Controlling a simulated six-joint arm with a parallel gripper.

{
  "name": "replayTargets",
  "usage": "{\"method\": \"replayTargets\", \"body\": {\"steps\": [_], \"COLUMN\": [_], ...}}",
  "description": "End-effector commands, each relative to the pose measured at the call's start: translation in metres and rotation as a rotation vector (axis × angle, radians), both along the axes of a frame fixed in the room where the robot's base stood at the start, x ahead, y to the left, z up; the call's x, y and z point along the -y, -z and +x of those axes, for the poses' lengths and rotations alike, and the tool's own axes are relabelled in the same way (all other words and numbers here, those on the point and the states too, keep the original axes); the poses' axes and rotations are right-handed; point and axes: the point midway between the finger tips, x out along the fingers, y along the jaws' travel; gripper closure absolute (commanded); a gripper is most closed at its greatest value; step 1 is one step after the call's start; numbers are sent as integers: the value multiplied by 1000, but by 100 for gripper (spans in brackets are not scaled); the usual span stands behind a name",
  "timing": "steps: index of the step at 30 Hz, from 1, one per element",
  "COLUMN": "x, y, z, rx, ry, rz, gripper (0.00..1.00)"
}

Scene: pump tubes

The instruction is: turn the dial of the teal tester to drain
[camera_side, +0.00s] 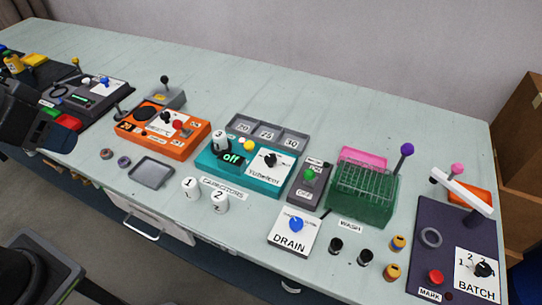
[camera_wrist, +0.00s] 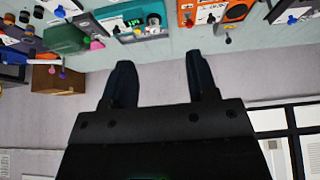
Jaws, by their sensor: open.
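The teal tester (camera_side: 209,162) stands mid-table in the side view. Its green display (camera_side: 233,157) reads "off". Its black dial (camera_side: 270,160) sits on a white plate with print too small to read surely. A white can marked 3 (camera_side: 220,141) stands upright on the tester, near white and yellow buttons. The tester also shows upside down at the top of the wrist view (camera_wrist: 111,15). My gripper (camera_wrist: 162,80) is open and empty, its two dark fingers wide apart and well away from the tester.
Cans 1 (camera_side: 190,188) and 2 (camera_side: 219,203) stand in front of the tester. A white plate marked DRAIN with a blue knob (camera_side: 296,224) lies at front right. An orange device (camera_side: 140,137) is left; a green rack (camera_side: 362,200) is right.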

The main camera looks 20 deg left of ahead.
Motion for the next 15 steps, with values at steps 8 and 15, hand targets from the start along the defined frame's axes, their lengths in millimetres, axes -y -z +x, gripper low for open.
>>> {"method": "replayTargets", "body": {"steps": [8,15], "x": [17,51], "y": [-32,-40], "z": [65,153], "rx": [-88,-196], "ry": [-102,-252], "rz": [-76,-148], "gripper": [39,39]}}
